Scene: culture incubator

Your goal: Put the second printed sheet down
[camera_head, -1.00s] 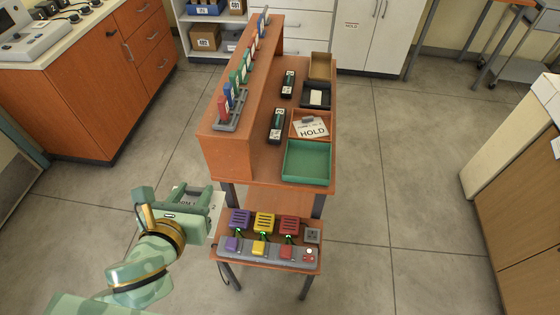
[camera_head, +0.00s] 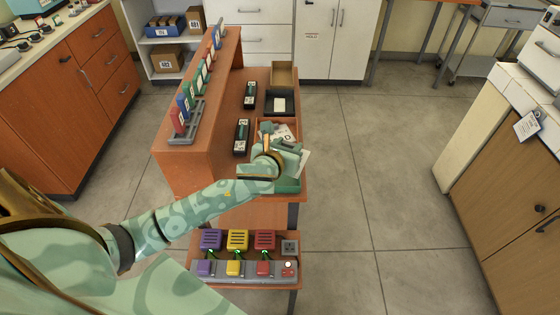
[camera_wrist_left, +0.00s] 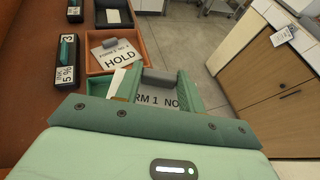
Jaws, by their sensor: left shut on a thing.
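My left gripper (camera_head: 284,152) is shut on a white printed sheet (camera_head: 304,163) and holds it over the green tray (camera_head: 289,186) at the near end of the orange desk. In the left wrist view the sheet (camera_wrist_left: 158,101) reads "RM 1 NO", partly hidden by the gripper, with a grey tab between the fingers (camera_wrist_left: 158,82). The green tray also shows there (camera_wrist_left: 97,86). Another printed sheet, marked HOLD (camera_wrist_left: 118,54), lies in the orange tray (camera_wrist_left: 92,67) just beyond. My right gripper is not in view.
A black tray (camera_head: 268,105) and a tan tray (camera_head: 283,73) stand farther back. Two black holders (camera_head: 241,137) lie left of the trays, beside a raised shelf with coloured binders. A lower shelf holds coloured switches (camera_head: 238,240). Open floor lies to the right.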

